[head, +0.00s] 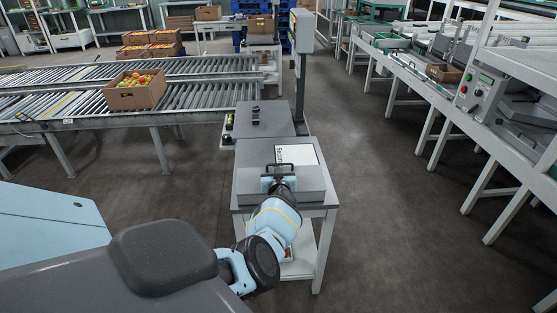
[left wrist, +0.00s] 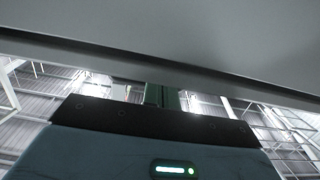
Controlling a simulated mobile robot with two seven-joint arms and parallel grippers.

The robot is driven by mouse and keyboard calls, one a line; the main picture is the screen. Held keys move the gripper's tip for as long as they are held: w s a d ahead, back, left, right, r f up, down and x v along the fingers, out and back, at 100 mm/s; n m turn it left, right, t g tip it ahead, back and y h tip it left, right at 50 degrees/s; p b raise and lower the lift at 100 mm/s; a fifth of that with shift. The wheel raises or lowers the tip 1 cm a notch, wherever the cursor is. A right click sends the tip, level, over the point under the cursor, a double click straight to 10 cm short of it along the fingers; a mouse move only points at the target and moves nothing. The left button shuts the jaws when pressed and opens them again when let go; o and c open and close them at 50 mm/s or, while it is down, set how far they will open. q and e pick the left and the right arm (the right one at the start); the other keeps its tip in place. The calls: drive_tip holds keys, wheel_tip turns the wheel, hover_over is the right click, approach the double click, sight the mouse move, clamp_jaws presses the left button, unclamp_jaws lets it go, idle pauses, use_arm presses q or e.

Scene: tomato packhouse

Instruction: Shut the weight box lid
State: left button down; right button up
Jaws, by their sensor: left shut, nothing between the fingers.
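The weight box (head: 314,184) appears as a grey box on the near part of the small grey table. My left arm reaches over the table's near edge to it. My left gripper (head: 280,169) is at the middle of the box, shut and empty, and hides part of it. In the left wrist view a broad grey panel (left wrist: 220,40) crosses the top, close above the fingers (left wrist: 162,96). I cannot tell how far the lid stands open, or whether the fingers touch it. My right gripper is not in view.
A white printed sheet (head: 298,154) lies behind the box. Behind are a dark grey surface (head: 265,121) and a post-mounted unit (head: 303,30). A roller conveyor (head: 60,101) on the left carries a tomato carton (head: 134,97). Floor (head: 385,190) is clear right of the table.

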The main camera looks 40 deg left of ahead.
use_arm(q)
drive_tip(key=shift+w+a+f, duration=0.15)
drive_tip(key=shift+f, duration=0.2)
idle(0.5)
drive_tip(key=shift+r, duration=0.1)
